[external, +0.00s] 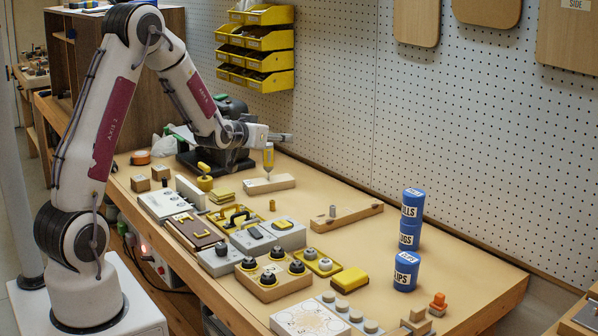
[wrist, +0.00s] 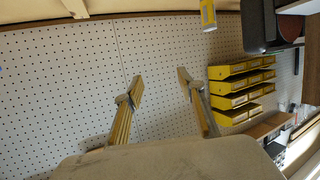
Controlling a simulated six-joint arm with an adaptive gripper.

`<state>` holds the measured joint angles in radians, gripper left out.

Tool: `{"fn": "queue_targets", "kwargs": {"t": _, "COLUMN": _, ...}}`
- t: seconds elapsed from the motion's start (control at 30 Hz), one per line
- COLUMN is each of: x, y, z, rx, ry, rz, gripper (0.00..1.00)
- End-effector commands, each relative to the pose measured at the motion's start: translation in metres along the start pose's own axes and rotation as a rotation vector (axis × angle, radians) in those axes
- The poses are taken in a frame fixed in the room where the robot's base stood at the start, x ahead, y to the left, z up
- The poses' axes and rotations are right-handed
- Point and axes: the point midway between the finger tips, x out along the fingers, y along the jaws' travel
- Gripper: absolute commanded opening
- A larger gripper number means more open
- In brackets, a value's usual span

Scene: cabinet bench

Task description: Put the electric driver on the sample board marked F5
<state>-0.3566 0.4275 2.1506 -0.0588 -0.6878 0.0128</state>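My gripper (external: 284,137) is above the back left of the bench, pointing right. In the wrist view my gripper (wrist: 161,80) has its two fingers apart with only pegboard between them. A yellow, pale-topped upright tool (external: 268,158) stands in a pale wooden block (external: 284,184) just below my gripper; a yellow piece (wrist: 208,14) at the wrist view's top edge may be the same tool. I cannot tell for sure which thing is the electric driver. No F5 mark is readable, so I cannot tell which board is the sample board.
A dark machine (external: 232,138) stands behind my gripper. Yellow bins (external: 262,83) hang on the pegboard (external: 350,100). Blue labelled cans (external: 408,238) are stacked at the right. Fixtures, including a knobbed wooden block (external: 258,291), crowd the front. The bench's back right is clear.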

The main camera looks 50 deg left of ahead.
Motion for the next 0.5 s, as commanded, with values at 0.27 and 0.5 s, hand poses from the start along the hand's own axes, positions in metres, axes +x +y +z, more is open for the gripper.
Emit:
{"fn": "queue_targets", "kwargs": {"t": 0.27, "x": -0.053, "y": 0.037, "z": -0.016, "rx": 0.022, "ry": -0.107, "rz": 0.063, "gripper": 0.39}}
{"fn": "queue_targets", "kwargs": {"t": 0.5, "x": -0.105, "y": 0.061, "z": -0.019, "rx": 0.046, "ry": -0.205, "rz": 0.111, "gripper": 0.39}}
